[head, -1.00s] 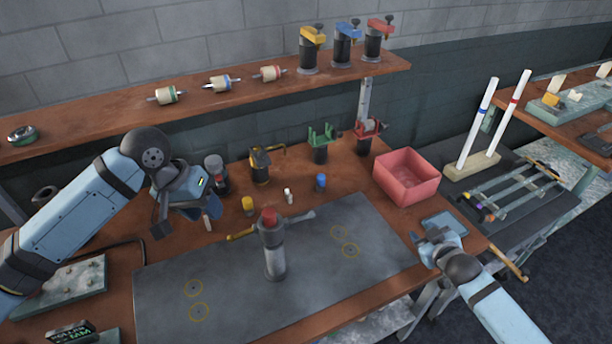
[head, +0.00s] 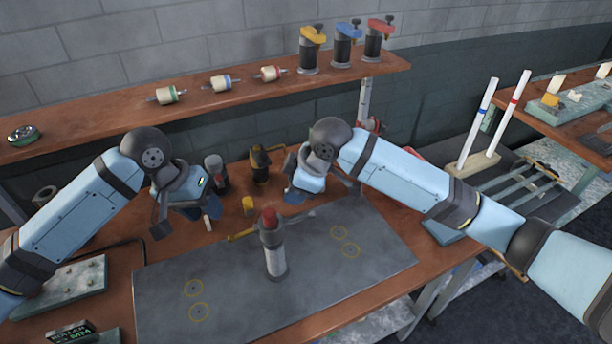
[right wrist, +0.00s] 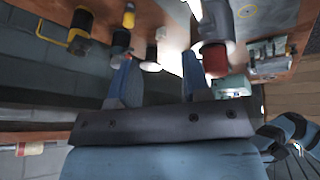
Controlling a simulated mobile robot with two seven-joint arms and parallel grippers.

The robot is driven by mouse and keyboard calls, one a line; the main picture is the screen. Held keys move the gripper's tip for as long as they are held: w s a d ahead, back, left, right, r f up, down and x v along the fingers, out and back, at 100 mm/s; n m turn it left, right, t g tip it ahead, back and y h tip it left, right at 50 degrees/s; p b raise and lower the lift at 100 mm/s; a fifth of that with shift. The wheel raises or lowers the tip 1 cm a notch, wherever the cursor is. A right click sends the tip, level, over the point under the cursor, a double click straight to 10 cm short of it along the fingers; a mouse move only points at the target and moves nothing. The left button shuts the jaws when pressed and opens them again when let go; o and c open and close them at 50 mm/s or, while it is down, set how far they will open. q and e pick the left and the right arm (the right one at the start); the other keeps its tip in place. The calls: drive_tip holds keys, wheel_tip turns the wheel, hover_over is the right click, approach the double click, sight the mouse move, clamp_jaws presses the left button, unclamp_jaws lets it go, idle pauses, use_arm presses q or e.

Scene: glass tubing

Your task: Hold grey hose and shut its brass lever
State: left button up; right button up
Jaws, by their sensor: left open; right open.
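An upright grey cylinder with a red top (head: 268,217) stands on the grey mat (head: 350,285).
A yellow cap (head: 248,205) and small bench fittings stand behind the mat, including a black one with a brass arm (head: 260,165). A shelf (head: 110,120) with valves and clamps runs along the back. The mat's front half is clear. My right arm hides the bench's back right.

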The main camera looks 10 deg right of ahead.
sight(306, 216)
drive_tip(key=s+d+r+n+g+h, duration=0.1)
drive_tip(key=s+r+n+g+h, duration=0.2)
drive_tip(key=s+r+n+h, duration=0.15)
drive_tip(key=shift+m+y, duration=0.25)
drive_tip(key=f, duration=0.8)
drive_tip(key=w+f, duration=0.1)
drive_tip(key=f, duration=0.3)
drive_tip(key=shift+d+f, duration=0.15)
drive_tip(key=shift+f, duration=0.15)
clamp_jaws()
use_arm(q)
drive_tip(key=c, duration=0.7)
drive_tip(key=shift+s+d+r, duration=0.1)
drive_tip(key=shift+s+r, duration=0.05)
clamp_jaws()
drive_tip(key=s+r+n+t+y, duration=0.2)
drive_tip(key=s+r+n+t, duration=0.1)
drive_tip(key=r+n, duration=0.1)
drive_tip(key=shift+d+r, duration=0.4)
drive_tip(key=shift+r, duration=0.5)
